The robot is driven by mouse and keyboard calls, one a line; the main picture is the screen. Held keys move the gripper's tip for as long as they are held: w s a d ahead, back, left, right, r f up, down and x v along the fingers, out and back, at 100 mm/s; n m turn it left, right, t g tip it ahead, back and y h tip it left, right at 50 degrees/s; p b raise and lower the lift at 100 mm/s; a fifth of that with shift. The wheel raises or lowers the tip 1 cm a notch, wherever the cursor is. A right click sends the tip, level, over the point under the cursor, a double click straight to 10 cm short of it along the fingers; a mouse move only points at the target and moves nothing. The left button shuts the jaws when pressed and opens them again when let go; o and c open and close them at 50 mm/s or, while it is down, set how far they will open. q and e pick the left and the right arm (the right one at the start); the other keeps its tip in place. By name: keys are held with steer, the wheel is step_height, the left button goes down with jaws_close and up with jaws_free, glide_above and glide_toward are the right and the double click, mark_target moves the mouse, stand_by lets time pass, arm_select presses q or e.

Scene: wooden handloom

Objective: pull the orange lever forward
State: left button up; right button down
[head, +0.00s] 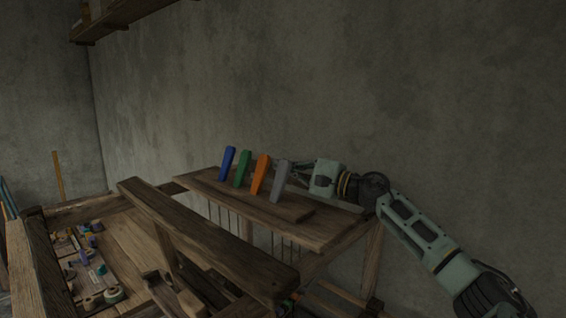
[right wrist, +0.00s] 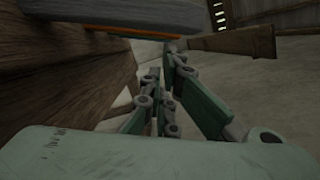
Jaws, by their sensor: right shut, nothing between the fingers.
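The orange lever (head: 261,175) stands tilted on the wooden loom top, between the green lever (head: 242,169) and the grey lever (head: 280,181). My right gripper (head: 291,168) comes in from the right and is behind the grey lever, which partly hides its fingers. In the right wrist view its fingers (right wrist: 164,72) are shut and hold nothing. A thin orange strip (right wrist: 135,32), likely the orange lever's edge, shows there just beyond a large grey block, likely the grey lever (right wrist: 125,14). I cannot tell whether the fingers touch either. My left gripper is not in view.
The blue lever (head: 227,163) stands leftmost in the row. A thick wooden beam (head: 205,232) crosses in front of the lever board (head: 318,229). A tray with small colored parts (head: 88,262) lies at lower left. A bare wall rises behind.

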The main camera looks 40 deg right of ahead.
stand_by(0.4)
steer(key=shift+a+r+n+b, duration=0.45)
steer(key=shift+n+b, duration=0.2)
steer(key=shift+n, duration=0.15)
steer(key=shift+v, duration=0.95)
steer(key=r+v, duration=0.1)
steer(key=v, duration=0.9)
steer(key=shift+f, duration=0.3)
steer(key=shift+f, duration=0.1)
